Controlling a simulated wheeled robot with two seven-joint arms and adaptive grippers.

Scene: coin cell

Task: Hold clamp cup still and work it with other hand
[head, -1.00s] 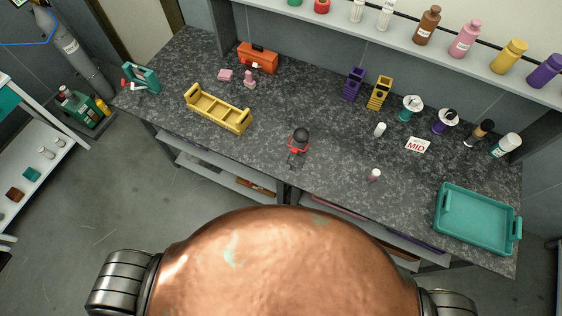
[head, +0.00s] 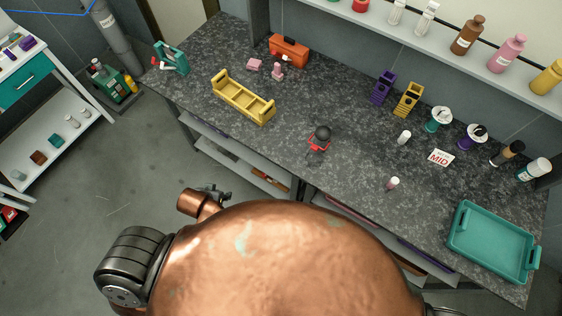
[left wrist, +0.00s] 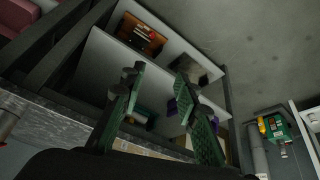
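A small red item with a black round top (head: 319,138), which looks like the clamp cup, stands near the front edge of the dark speckled bench (head: 340,115). My left gripper (head: 214,192) shows small and dark at the end of a copper arm link, in front of the bench and well apart from the red item. In the left wrist view its two green ridged fingers (left wrist: 158,82) are spread with nothing between them. The wrist view looks toward shelves under a bench; the red item is not seen there. My right gripper is out of view.
A yellow open holder (head: 243,98) lies left of the red item. A teal tray (head: 493,241) sits at the right end. Small white bottles (head: 404,138), purple and yellow racks (head: 383,87) and a MID card (head: 440,158) stand to the right. The bench around the red item is clear.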

